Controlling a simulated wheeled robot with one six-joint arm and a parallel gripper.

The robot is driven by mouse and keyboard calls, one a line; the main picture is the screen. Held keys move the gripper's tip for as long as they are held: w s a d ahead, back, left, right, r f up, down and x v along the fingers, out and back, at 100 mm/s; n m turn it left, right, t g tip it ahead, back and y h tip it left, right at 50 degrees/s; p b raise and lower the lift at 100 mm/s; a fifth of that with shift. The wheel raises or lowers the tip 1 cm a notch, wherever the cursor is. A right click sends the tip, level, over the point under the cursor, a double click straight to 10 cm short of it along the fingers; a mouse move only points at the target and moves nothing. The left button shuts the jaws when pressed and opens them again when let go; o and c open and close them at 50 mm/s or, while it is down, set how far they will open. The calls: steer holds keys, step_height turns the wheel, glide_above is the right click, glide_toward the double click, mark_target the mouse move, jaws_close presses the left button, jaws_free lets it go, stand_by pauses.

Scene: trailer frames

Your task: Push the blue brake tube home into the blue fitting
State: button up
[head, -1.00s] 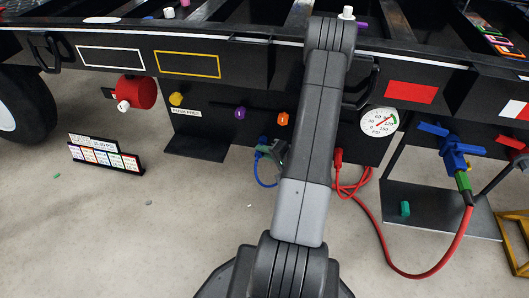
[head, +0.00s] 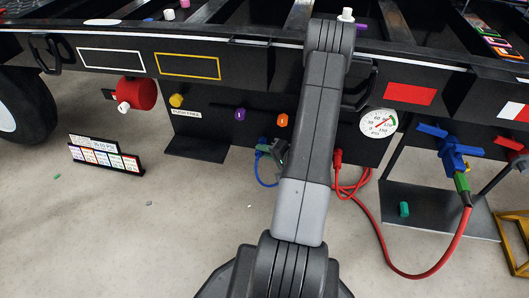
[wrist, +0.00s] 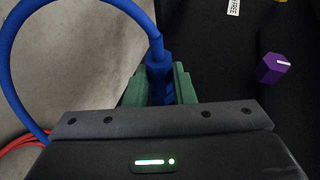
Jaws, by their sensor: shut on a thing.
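The blue brake tube (wrist: 97,3) loops across the wrist view and ends in a thicker blue part (wrist: 158,62) between the green finger pads of my gripper (wrist: 160,92). My gripper is shut on this blue end. In the head view the tube (head: 264,181) hangs as a small loop below my gripper (head: 270,150), left of my arm. A small blue piece (head: 262,140) shows just above the green pad there; I cannot tell whether it is the blue fitting. The joint between tube and fitting is hidden, so I cannot tell how deep the tube sits.
A purple knob (wrist: 272,68) stands on the dark panel to the right in the wrist view. Red hoses (head: 348,190) hang right of my arm, below a pressure gauge (head: 379,122). A sign stand (head: 105,153) is on the floor at left. The floor between is mostly clear.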

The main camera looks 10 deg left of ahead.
steer(key=shift+w, duration=0.2)
steer(key=o, duration=1)
steer(key=shift+d, duration=0.1)
steer(key=p+v, duration=0.4)
steer(key=v, duration=0.9)
steer(key=shift+s+d, duration=0.2)
steer(key=shift+d, duration=0.05)
steer(key=b+x, duration=0.3)
steer(key=x, duration=0.8)
steer(key=shift+a, duration=0.2)
steer(key=shift+w, duration=0.1)
steer(key=shift+d+r, duration=0.1)
steer(key=shift+r, duration=0.05)
